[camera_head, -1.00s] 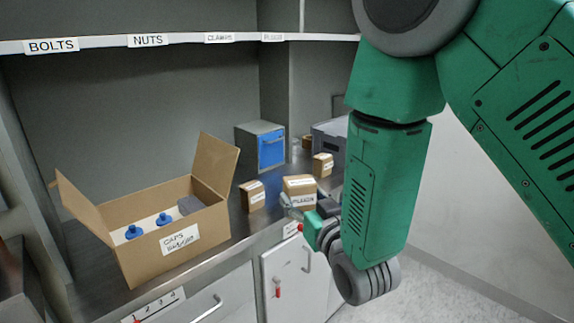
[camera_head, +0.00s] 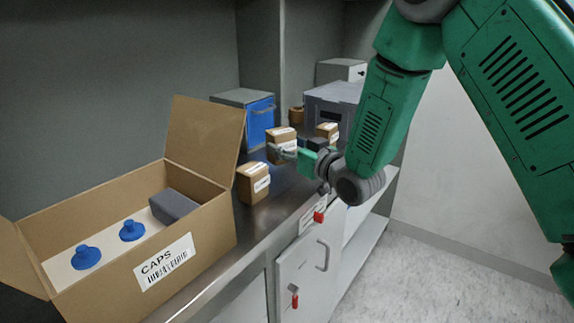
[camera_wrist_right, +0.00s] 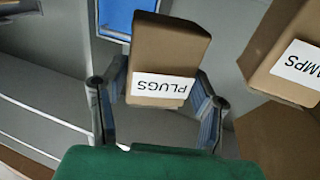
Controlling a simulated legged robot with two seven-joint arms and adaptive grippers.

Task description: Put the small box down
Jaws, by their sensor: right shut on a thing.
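A small brown box labelled PLUGS (camera_wrist_right: 165,60) is between the two fingers of my right gripper (camera_wrist_right: 158,105) in the right wrist view. In the head view this small box (camera_head: 281,140) is above or on the metal counter, with my right gripper (camera_head: 284,152) shut on it from the front right. I cannot tell whether its underside touches the counter. My left gripper is not in view.
A small box (camera_head: 253,182) stands nearer on the counter (camera_head: 284,200), and another (camera_head: 327,131) stands farther back. A large open CAPS carton (camera_head: 205,240) is at left. A blue-fronted cabinet (camera_head: 260,121) and a grey case (camera_head: 335,100) stand behind.

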